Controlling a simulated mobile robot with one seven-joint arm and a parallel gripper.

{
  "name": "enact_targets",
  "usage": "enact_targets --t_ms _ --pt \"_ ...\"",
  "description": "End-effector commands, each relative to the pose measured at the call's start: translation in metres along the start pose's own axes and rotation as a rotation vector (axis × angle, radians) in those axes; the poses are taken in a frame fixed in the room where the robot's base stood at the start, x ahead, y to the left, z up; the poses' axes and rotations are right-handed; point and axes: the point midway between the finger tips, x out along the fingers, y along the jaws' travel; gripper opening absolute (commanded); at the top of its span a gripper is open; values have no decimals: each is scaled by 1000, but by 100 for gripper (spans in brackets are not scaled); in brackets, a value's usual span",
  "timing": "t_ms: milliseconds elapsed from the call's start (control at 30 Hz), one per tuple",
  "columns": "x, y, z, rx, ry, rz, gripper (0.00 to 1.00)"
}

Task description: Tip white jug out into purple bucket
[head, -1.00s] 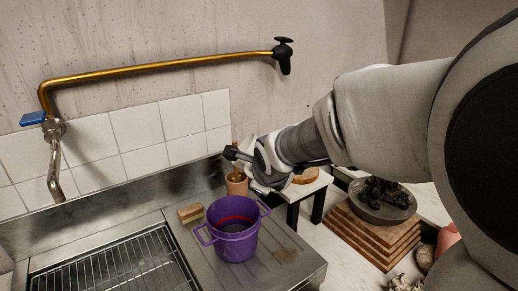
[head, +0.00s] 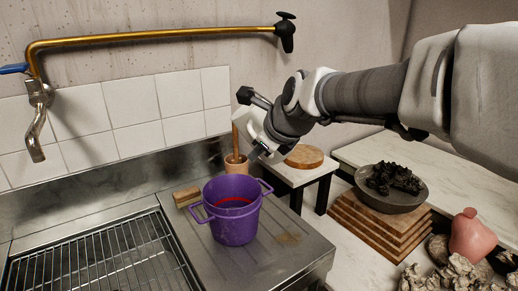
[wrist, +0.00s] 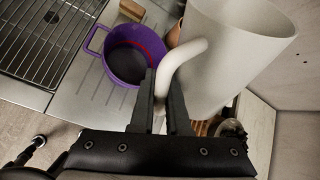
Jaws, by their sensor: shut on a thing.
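The purple bucket (head: 233,220) stands upright on the steel drainboard, its mouth open and a red line inside its wall. It also shows in the wrist view (wrist: 124,70), to the left of the jug. The white jug (wrist: 228,60) fills the upper right of the wrist view; in the head view only a pale part of it (head: 245,118) shows past my gripper. My gripper (wrist: 161,95) is shut on the jug's curved handle. It holds the jug in the air, above and right of the bucket in the head view. The jug's contents are hidden.
A wooden pot with a stick (head: 237,165) stands behind the bucket, and a wooden block (head: 186,196) lies beside it. A sink rack (head: 105,262) is at left, under a brass tap (head: 150,38). A small table with a round board (head: 304,156) stands at right.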

Motion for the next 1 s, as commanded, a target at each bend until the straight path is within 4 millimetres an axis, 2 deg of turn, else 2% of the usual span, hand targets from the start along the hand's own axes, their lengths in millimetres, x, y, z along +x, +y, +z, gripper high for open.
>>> enact_targets --t_ms 1000 --pt "18 19 13 289 -353 119 0"
